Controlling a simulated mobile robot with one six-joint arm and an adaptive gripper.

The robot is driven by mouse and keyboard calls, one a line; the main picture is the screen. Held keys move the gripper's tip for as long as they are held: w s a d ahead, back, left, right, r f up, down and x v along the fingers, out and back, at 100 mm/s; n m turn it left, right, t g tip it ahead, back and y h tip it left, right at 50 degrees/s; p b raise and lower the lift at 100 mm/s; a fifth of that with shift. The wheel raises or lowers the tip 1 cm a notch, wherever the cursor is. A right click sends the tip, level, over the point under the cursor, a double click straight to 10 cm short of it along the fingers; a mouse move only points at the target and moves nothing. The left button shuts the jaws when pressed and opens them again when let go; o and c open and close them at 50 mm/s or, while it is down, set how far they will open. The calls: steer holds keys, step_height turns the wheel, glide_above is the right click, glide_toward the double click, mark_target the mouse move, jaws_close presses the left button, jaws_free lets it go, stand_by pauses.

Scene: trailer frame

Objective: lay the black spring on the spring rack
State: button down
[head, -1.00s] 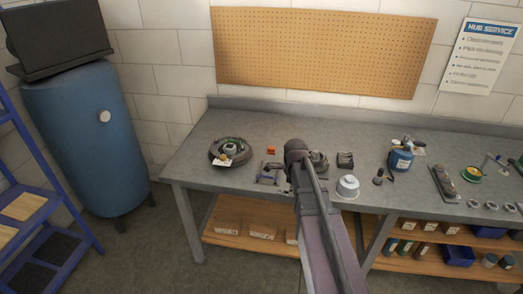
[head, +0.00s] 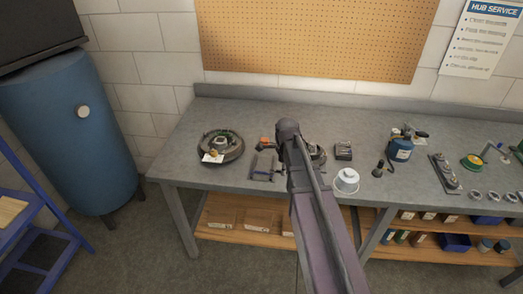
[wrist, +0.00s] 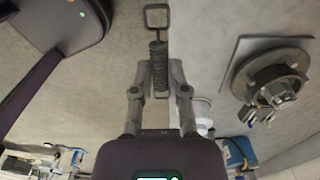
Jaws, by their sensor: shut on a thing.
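The black spring (wrist: 159,62) is a dark coil in the wrist view, upright in the picture between the two fingers of my gripper (wrist: 159,80). My gripper is shut on it. In the head view my arm hides the gripper and the spring. A small grey stand-like item (head: 264,166) lies on the bench just left of my arm; it may be the spring rack, but it is too small to be sure.
A round hub assembly (head: 221,147) sits on the bench (head: 320,108) at left. An orange item (head: 265,143) is nearby. The bench's back strip is clear.

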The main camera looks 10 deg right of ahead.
steer(key=shift+w+a, duration=0.1)
steer(key=shift+a, duration=0.05)
steer(key=w+a+f+b, duration=0.2)
steer(key=w, duration=0.5)
steer(key=w+a+f+b, duration=0.1)
steer(key=w+a, duration=0.1)
steer(key=w, duration=0.6)
steer(key=shift+w+f+b, duration=0.15)
steer(key=shift+f+b, duration=0.2)
steer(key=shift+a+f, duration=0.1)
steer(key=shift+f, duration=0.05)
steer(key=shift+f+b, duration=2.35)
steer(key=shift+b, duration=0.15)
steer(key=shift+f+b, duration=0.7)
steer(key=shift+b, duration=0.05)
stand_by(1.3)
steer(key=c, duration=0.6)
jaws_free()
steer(key=shift+o, duration=0.2)
steer(key=c, duration=0.3)
